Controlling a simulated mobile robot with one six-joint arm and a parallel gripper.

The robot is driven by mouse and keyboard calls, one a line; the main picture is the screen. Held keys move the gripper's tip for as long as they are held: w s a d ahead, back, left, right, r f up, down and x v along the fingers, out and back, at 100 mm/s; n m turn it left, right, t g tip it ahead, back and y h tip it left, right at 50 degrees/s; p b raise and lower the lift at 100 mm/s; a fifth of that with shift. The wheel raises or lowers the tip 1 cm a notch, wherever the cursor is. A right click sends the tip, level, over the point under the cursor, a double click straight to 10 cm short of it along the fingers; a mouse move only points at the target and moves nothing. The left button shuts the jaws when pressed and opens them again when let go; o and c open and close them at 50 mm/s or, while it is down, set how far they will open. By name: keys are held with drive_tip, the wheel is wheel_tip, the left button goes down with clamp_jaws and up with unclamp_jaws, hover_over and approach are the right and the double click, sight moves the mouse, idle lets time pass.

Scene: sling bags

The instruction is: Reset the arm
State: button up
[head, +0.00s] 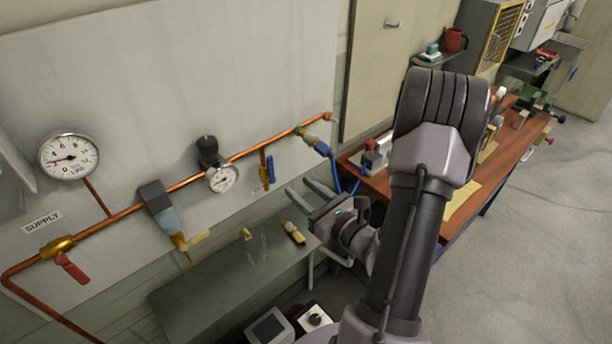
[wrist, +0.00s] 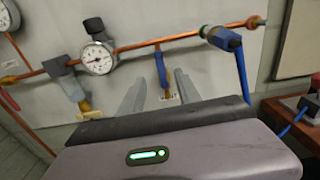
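My gripper (head: 298,186) is in front of the wall panel, to the right of the blue-handled valve (head: 269,169) in the head view. Its two grey fingers are apart with nothing between them, so it is open and empty. In the wrist view my gripper (wrist: 162,75) points toward the wall, and the blue handle (wrist: 160,68) shows beyond the gap between the fingers. My arm reaches up and bends back down to the gripper in the head view. No separate object of the task shows.
A copper pipe (head: 128,211) crosses the wall with a gauge (head: 222,177), a red-handled valve (head: 70,265) and a blue hose fitting (head: 318,146). A grey shelf (head: 200,290) below holds a small yellowish cylinder (head: 293,232). A cluttered wooden bench (head: 470,215) stands right; open floor lies beyond.

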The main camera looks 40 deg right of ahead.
drive_tip(key=shift+s+a+p, duration=0.15)
drive_tip(key=shift+s+p, duration=0.5)
drive_tip(key=shift+p, duration=0.15)
